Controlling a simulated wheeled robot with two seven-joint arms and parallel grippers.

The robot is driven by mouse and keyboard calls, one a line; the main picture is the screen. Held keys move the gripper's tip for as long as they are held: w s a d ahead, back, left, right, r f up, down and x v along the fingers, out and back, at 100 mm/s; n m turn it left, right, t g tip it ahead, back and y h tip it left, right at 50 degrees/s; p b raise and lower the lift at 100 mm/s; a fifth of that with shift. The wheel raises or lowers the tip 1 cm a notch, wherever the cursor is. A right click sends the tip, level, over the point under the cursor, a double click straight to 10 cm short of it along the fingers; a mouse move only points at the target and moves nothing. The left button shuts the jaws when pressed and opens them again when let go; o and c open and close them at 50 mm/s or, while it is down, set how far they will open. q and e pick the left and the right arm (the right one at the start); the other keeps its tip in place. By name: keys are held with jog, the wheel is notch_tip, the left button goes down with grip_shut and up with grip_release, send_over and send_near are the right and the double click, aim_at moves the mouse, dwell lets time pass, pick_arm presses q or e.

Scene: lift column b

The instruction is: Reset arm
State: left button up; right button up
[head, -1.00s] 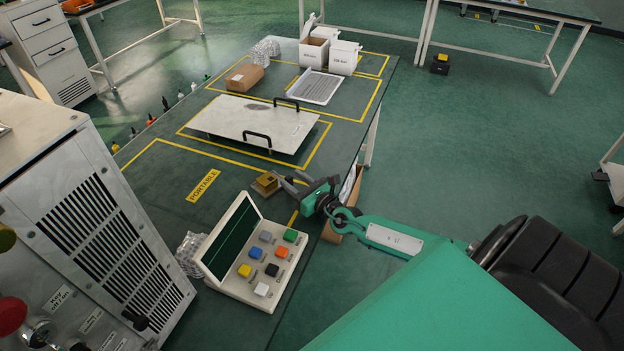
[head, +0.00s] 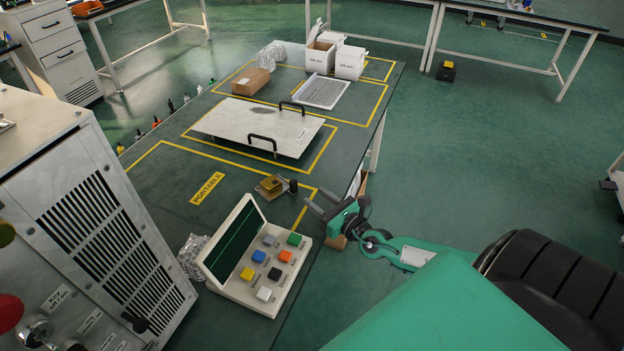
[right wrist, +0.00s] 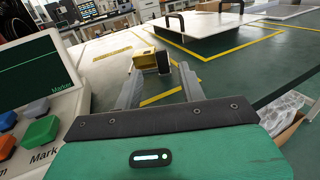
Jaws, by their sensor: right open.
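My right gripper (head: 321,204) is open and empty at the right edge of the green table (head: 160,215). A small brass-coloured block with a black knob (head: 271,186) sits on the table to the left of its fingertips, apart from them. In the right wrist view the two grey fingers (right wrist: 160,88) are spread, and the block (right wrist: 146,60) shows beyond them. My left gripper is not in view.
A button console (head: 262,262) with coloured keys stands near the front of the table. A white plate with black handles (head: 245,125), a cardboard box (head: 250,82), a tray (head: 322,91) and white boxes (head: 350,62) lie behind. A grey cabinet (head: 90,235) stands left.

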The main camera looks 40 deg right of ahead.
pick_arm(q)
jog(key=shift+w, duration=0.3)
